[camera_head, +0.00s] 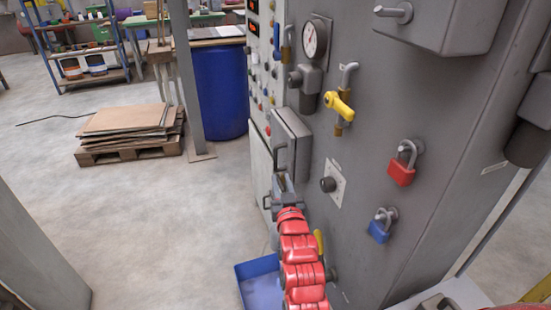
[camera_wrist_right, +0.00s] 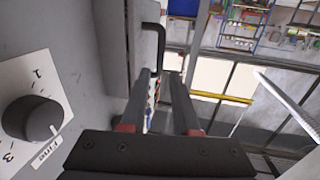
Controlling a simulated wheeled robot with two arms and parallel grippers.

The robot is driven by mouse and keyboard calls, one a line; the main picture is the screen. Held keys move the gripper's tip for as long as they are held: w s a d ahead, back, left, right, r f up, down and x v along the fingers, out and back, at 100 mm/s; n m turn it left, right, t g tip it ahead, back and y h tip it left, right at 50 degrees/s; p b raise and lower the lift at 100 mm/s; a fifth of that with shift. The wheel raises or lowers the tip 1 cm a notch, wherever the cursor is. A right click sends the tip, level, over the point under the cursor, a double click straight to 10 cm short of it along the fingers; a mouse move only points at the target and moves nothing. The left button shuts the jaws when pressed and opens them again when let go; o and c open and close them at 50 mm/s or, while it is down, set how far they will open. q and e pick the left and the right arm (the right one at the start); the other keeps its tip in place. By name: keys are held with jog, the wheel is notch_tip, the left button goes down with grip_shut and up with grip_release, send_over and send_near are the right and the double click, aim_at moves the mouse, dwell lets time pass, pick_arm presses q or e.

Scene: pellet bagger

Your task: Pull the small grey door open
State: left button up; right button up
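The small grey door (camera_head: 294,132) is on the side of the big grey cabinet and looks shut. Its black bar handle (camera_head: 279,150) stands out from its left part. My right gripper (camera_head: 283,178), on a red arm, is just below the door at the lower end of the handle. In the right wrist view, the handle (camera_wrist_right: 160,42) reaches down towards the gap between the fingertips of the right gripper (camera_wrist_right: 160,75). The fingers are apart; I cannot tell whether they touch the handle. The left gripper is not in view.
A dial knob (camera_head: 328,184), yellow valve handle (camera_head: 339,106), red padlock (camera_head: 402,165) and blue padlock (camera_head: 381,226) are on the cabinet. A blue bin (camera_head: 245,272) is on the floor below. Floor to the left is free up to a pallet (camera_head: 130,150).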

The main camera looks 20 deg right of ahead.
aim_at(276, 160)
jog(key=w, duration=0.3)
jog(key=w+d, duration=0.1)
jog(key=w, duration=0.6)
jog(key=shift+w+d+p, duration=0.4)
grip_shut()
dwell(0.9)
